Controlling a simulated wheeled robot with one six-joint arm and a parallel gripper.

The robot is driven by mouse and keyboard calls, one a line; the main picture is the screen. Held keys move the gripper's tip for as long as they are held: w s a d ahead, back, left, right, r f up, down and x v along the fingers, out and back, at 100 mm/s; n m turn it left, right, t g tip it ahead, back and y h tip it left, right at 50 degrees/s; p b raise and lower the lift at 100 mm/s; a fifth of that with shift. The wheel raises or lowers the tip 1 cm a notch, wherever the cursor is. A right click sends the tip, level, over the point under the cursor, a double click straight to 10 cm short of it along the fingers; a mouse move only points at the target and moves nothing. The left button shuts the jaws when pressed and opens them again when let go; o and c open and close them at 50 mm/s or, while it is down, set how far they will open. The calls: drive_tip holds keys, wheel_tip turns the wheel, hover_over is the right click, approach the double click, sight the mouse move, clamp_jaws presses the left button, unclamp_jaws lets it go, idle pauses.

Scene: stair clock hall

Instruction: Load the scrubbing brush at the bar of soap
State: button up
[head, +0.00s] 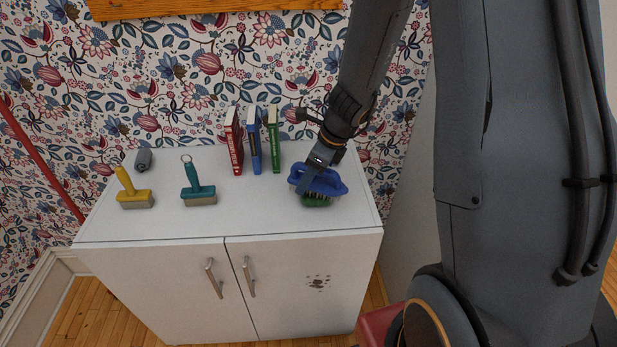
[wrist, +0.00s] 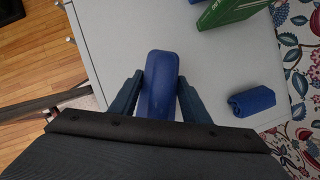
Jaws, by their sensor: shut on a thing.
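My gripper (head: 320,168) is shut on the blue handle of the scrubbing brush (head: 325,181), low over the right part of the white cabinet top. The brush's handle (wrist: 160,85) also lies between both fingers in the wrist view (wrist: 158,92). Its bristles point down. A green piece, which looks like the bar of soap (head: 316,203), shows right under the bristles. Whether they touch or a small gap is left I cannot tell. The soap is hidden in the wrist view.
Red (head: 234,141), blue (head: 254,140) and green (head: 273,141) books stand left of my gripper. Yellow (head: 134,188) and teal (head: 198,184) brushes and a grey item (head: 143,160) are further left. A blue roll (wrist: 252,100) lies near the wall. The front middle is clear.

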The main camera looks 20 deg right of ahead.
drive_tip(key=shift+f, duration=0.45)
idle(1.2)
wheel_tip(320, 180, up, 7)
drive_tip(key=p, duration=0.7)
idle(0.4)
idle(0.6)
